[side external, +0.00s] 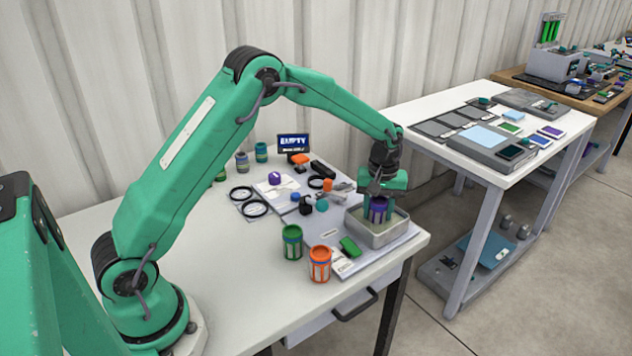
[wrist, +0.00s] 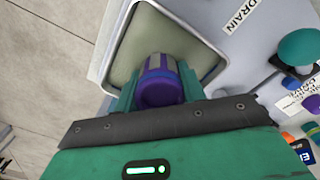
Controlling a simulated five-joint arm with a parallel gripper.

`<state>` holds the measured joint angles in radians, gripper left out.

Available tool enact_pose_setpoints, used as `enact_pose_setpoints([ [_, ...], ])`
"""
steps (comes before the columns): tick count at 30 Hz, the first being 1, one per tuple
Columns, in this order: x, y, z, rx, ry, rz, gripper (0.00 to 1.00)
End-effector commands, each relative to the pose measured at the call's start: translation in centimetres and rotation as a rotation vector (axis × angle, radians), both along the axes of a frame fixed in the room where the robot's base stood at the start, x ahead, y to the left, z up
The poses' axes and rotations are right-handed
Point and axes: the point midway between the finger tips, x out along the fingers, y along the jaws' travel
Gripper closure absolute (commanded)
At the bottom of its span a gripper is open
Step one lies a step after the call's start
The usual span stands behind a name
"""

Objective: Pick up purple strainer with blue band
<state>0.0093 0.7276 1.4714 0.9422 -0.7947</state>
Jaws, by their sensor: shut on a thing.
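The purple strainer with a blue band (side external: 378,210) is upright between my gripper's fingers, over the square metal tray (side external: 376,238) at the right front of the table. In the wrist view the strainer (wrist: 160,82) sits between the two green fingers, and the pale inside of the tray (wrist: 137,38) lies beyond it. My gripper (side external: 379,203) points down and is shut on the strainer. Whether the strainer's bottom touches the tray floor, I cannot tell.
A green strainer (side external: 292,243) and an orange strainer (side external: 320,264) stand left of the tray. A green block (side external: 350,246) lies close to its left side. Black rings (side external: 254,208), small parts and an "EMPTY" sign (side external: 293,143) are farther back. The table's left front is clear.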

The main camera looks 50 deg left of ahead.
Motion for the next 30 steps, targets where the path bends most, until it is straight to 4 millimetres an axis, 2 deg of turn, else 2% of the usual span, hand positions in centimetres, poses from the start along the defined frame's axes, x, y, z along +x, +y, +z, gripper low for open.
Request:
enact_pose_setpoints([
  [6,0.1,0.0,3.1,0.0,-0.004,0.0,0.82],
  [21,-4.5,-7.4,8.1,0.0,-0.001,-0.004,0.82],
  [30,-5.9,-9.7,9.6,0.0,0.0,-0.001,0.82],
])
